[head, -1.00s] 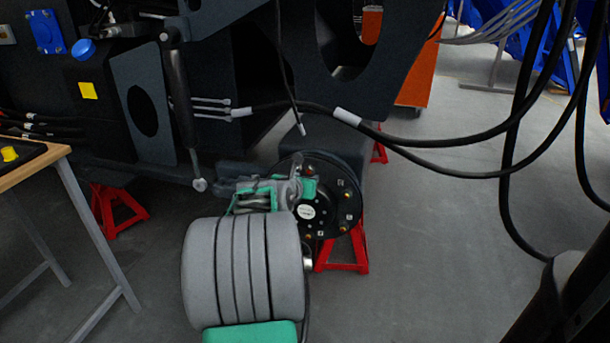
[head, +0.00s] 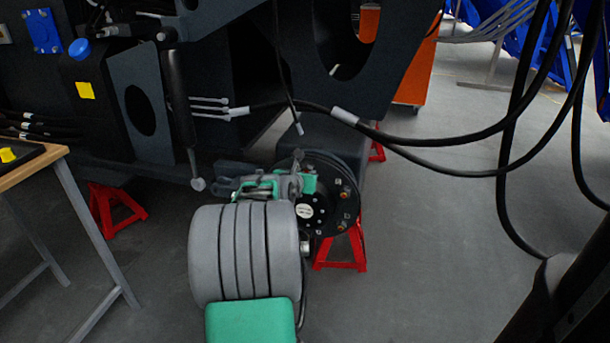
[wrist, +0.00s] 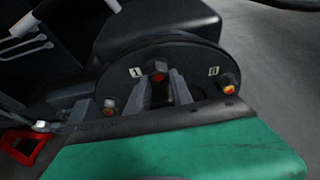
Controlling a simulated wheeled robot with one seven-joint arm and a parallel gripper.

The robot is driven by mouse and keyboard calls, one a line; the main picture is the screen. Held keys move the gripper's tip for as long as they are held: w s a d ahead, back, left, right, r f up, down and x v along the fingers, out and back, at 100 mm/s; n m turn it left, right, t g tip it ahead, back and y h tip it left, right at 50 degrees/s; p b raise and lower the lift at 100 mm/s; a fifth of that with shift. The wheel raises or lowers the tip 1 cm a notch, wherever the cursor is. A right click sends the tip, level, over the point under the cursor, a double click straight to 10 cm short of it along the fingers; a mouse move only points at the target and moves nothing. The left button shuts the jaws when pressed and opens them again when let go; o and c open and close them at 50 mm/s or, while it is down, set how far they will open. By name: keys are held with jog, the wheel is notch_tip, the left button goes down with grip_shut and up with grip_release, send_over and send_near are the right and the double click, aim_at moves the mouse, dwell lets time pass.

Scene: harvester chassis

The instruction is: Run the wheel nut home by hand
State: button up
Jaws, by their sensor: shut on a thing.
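The black round wheel hub (head: 345,215) faces me on the axle end, with studs around its face and a pale label at its centre. In the wrist view the hub (wrist: 205,62) shows number plates beside its studs. A dark reddish wheel nut (wrist: 158,69) sits at the stud by the plate marked 1. My gripper (wrist: 161,84) is shut on this nut, one grey finger on each side. In the head view my gripper (head: 297,185) is at the hub's upper left face, and the nut is hidden there. How far the nut is along its stud cannot be told.
A red stand (head: 343,250) is under the axle, and another red stand (head: 115,208) is at left. Black hoses (head: 450,140) hang across the right. A wooden table (head: 35,165) is at left. The floor right of the hub is clear.

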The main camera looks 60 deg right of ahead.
grip_shut()
